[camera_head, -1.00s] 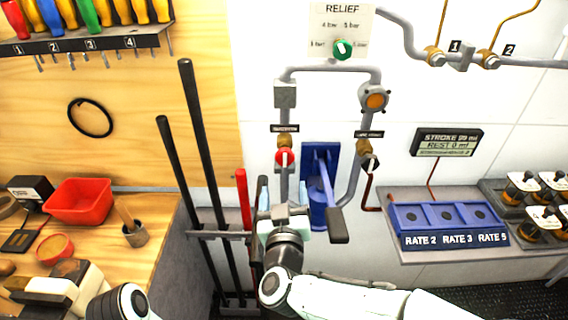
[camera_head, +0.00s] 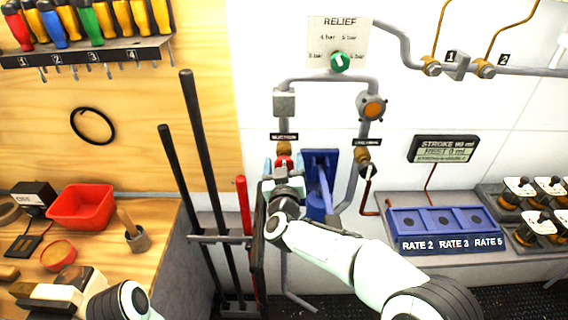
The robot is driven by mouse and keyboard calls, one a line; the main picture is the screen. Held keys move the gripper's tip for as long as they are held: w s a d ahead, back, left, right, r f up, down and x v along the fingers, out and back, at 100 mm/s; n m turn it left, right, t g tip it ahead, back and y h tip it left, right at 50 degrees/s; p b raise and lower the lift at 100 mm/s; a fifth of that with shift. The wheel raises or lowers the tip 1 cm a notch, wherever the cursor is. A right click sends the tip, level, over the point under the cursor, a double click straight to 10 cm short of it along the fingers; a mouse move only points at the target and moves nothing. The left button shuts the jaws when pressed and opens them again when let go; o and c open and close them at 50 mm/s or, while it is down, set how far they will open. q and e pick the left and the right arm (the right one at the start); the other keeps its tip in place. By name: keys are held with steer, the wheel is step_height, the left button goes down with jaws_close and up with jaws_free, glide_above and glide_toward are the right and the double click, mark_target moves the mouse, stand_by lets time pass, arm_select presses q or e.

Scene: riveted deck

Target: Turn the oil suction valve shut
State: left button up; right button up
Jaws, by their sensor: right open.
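The suction valve (camera_head: 284,160) is a small red knob on the left grey pipe, under a small dark label that is too small to read surely. Only its upper part shows; the rest is hidden behind my right gripper. My right gripper (camera_head: 283,167) is open at the knob, with one pale fingertip on each side of it. I cannot tell whether the fingers touch it. My left arm shows at the lower left edge, but its gripper is out of view.
A blue pump (camera_head: 320,165) with a lever stands just right of the knob. A second valve (camera_head: 367,171) with a dark handle is farther right. Long dark bars (camera_head: 205,190) and a red bar (camera_head: 244,205) stand close on the left. A blue rate box (camera_head: 445,222) sits on the right shelf.

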steer(key=c, duration=1)
steer(key=shift+c, duration=0.2)
arm_select(q)
steer(key=shift+s+f, duration=0.1)
steer(key=shift+f, duration=0.15)
arm_select(e)
steer(key=m+b, duration=0.2)
steer(key=m, duration=0.2)
steer(key=m+b, duration=0.3)
steer(key=m, duration=0.1)
steer(key=shift+m, duration=0.3)
steer(key=m+b, duration=0.2)
steer(key=m, duration=0.2)
steer(key=shift+d+f, duration=0.1)
arm_select(q)
step_height(320, 180, down, 9)
steer(key=b, duration=0.3)
steer(key=shift+r+t, duration=0.15)
steer(key=shift+t, duration=0.15)
arm_select(e)
steer(key=m, duration=0.5)
steer(key=shift+m, duration=0.3)
